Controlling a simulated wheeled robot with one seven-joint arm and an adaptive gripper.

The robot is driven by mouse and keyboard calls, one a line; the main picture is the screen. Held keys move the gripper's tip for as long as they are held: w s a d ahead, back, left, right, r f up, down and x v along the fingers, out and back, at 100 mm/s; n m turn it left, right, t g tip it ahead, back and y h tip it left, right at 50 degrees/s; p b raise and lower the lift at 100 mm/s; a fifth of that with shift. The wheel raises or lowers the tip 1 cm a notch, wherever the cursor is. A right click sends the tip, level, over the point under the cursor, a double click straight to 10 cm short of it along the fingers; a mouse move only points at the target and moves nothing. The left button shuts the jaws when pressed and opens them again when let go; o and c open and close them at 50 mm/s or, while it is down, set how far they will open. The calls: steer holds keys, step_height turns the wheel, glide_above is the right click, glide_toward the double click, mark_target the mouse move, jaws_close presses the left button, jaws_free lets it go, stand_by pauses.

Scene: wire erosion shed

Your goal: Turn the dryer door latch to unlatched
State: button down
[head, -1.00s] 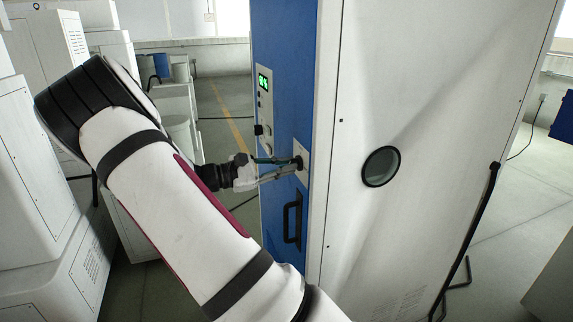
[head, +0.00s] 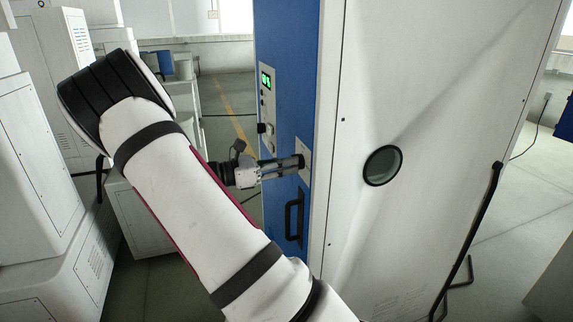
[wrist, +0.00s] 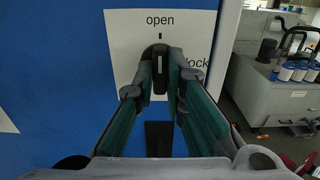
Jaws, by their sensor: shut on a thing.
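The dryer door latch (wrist: 159,60) is a dark knob with a white mark, on a white plate (wrist: 190,30) on the blue dryer door (head: 285,70). In the wrist view the mark stands upright, in line with the tick under the word "open". A second word to the right, partly hidden, reads like "lock". My gripper (wrist: 161,84) is shut on the latch, one finger on each side of it. In the head view my gripper (head: 299,162) reaches the plate from the left, and the knob is hidden by the fingers.
A black door handle (head: 293,218) sits below the latch, and a panel with a green display (head: 266,80) above it. The dryer's white side (head: 440,90) has a round window (head: 382,166). White cabinets (head: 40,170) stand at the left; open floor (head: 228,105) lies behind.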

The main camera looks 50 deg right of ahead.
steer(key=shift+f, duration=0.1)
stand_by(0.3)
steer(key=c, duration=1.7)
jaws_free()
steer(key=shift+o, duration=0.2)
steer(key=v, duration=1.2)
steer(key=shift+s+a, duration=0.1)
steer(key=s+a+r+m+t+y, duration=0.4)
steer(key=s+a+m+t+y, duration=0.2)
steer(key=s+a, duration=0.4)
steer(key=s+a+r+m+t+y, duration=0.5)
steer(key=s+a+t+y, duration=0.4)
steer(key=s+a, duration=0.2)
steer(key=shift+a+m, duration=0.4)
steer(key=shift+a, duration=0.85)
